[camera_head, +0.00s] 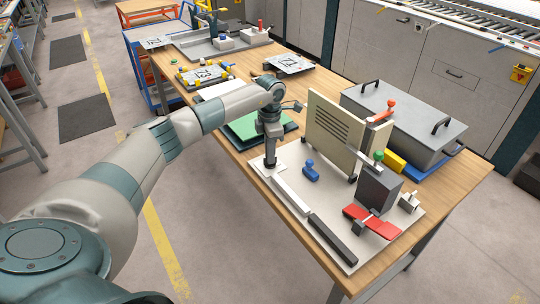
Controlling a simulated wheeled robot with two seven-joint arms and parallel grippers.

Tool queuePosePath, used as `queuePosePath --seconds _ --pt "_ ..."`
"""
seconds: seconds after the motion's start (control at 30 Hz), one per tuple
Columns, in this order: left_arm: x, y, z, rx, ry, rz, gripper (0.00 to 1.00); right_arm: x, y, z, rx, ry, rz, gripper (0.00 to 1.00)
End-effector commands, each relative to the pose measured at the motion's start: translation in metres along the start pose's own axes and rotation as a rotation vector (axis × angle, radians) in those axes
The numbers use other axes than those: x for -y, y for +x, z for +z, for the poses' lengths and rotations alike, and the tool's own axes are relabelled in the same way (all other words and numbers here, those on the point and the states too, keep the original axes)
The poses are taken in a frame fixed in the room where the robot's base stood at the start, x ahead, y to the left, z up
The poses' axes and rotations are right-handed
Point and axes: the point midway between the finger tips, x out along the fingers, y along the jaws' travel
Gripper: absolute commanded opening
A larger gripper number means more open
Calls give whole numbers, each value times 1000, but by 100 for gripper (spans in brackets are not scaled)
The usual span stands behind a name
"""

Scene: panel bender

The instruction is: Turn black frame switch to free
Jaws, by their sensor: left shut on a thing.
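My left gripper (270,160) points straight down at the left corner of a white base plate (352,262). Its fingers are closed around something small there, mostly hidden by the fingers. I cannot make out a switch marking or its setting. On the plate lie a white bar (291,195) and a black bar (332,238) along the front edge. A blue knob piece (310,170), a dark grey block (378,188) with a green knob (378,155), and a red lever piece (370,221) also stand on it. My right gripper is not in view.
A green pad (250,127) lies left of the panel. Numbered plates and a tray (195,50) fill the far table end.

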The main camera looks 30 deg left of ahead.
Motion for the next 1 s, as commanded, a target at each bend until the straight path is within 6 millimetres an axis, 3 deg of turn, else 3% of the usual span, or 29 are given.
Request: queuePosePath --seconds 0.6,1.0 --pt "0 0 0 1 -561 2 0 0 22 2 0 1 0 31" --pt "0 0 0 1 -800 1 0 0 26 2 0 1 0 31"
